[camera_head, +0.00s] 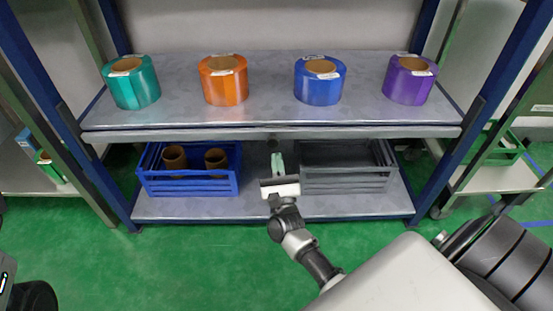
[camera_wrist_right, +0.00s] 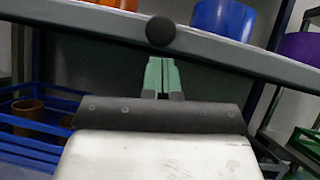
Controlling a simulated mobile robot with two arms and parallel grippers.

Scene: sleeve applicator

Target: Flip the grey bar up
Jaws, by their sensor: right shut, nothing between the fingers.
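The grey bar (camera_head: 380,132) runs along the front edge of the upper shelf in the head view. In the right wrist view the bar (camera_wrist_right: 95,27) slants across the top, with a round dark knob (camera_wrist_right: 160,31) on it. My right gripper (camera_head: 277,160) is below the bar near its middle, between the two crates. In the right wrist view its green fingertips (camera_wrist_right: 160,62) are together with nothing between them, just under the knob. I cannot tell whether they touch the bar. My left gripper is not in view.
Teal (camera_head: 132,82), orange (camera_head: 223,80), blue (camera_head: 320,80) and purple (camera_head: 409,80) rolls stand on the upper shelf. Below are a blue crate (camera_head: 190,188) with brown tubes and a grey crate (camera_head: 345,181). Blue posts flank the shelf. Green floor in front is open.

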